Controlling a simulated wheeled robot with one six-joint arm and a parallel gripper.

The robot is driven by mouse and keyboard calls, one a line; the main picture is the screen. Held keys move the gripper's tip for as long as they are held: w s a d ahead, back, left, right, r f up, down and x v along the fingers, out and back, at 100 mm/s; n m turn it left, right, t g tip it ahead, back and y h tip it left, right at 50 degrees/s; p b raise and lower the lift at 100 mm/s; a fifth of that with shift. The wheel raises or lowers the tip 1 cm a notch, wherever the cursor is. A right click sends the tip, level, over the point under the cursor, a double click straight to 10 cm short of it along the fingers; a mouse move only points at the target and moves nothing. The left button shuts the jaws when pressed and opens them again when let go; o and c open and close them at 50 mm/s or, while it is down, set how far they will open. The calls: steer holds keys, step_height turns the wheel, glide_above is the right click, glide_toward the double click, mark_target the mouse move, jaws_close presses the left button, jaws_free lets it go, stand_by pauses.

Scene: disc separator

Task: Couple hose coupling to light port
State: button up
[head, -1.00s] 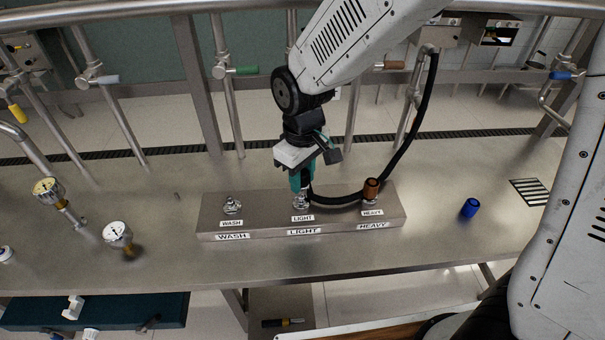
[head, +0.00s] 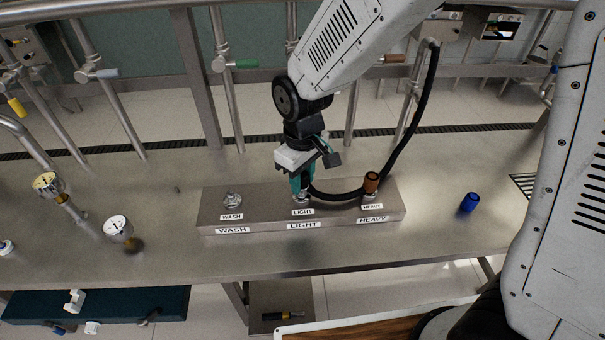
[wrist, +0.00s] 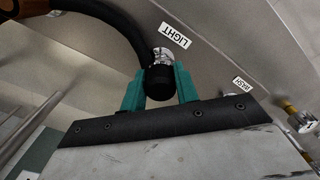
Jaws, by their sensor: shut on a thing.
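My gripper (head: 301,184) points down over the middle of the steel port block (head: 250,217), at the light port (head: 302,198). In the wrist view its teal fingers (wrist: 160,92) are shut on the black hose coupling (wrist: 160,82). The light port's shiny metal fitting (wrist: 161,55) shows right at the coupling's end, beside the LIGHT label (wrist: 174,36). The coupling appears lined up with the port and touching or nearly touching it; I cannot tell whether it is seated. The black hose (head: 340,196) curves right from the coupling, behind the heavy port, and up to the back.
A brown cap (head: 371,182) stands on the heavy port. The wash port (head: 232,200) is bare at the left. A blue cap (head: 469,203) stands on the table to the right. Gauges (head: 117,227) stand at the left. The table in front of the block is clear.

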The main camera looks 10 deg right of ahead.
steer(key=shift+f, duration=0.4)
steer(key=o, duration=1.2)
steer(key=shift+r, duration=0.1)
step_height(320, 180, up, 12)
steer(key=shift+f, duration=0.2)
steer(key=s+d+r+m, duration=0.2)
steer(key=s+d+m, duration=0.1)
steer(key=s+d, duration=0.3)
steer(key=s+d+r+m+t, duration=0.1)
steer(key=s+d+r+m, duration=0.1)
steer(key=s+d, duration=0.5)
steer(key=s+d+r+m, duration=0.3)
steer(key=s+d, duration=0.3)
steer(key=d, duration=0.1)
steer(key=shift+s+d+r+m, duration=0.15)
steer(key=shift+d+r+m, duration=0.1)
steer(key=shift+d+m, duration=0.05)
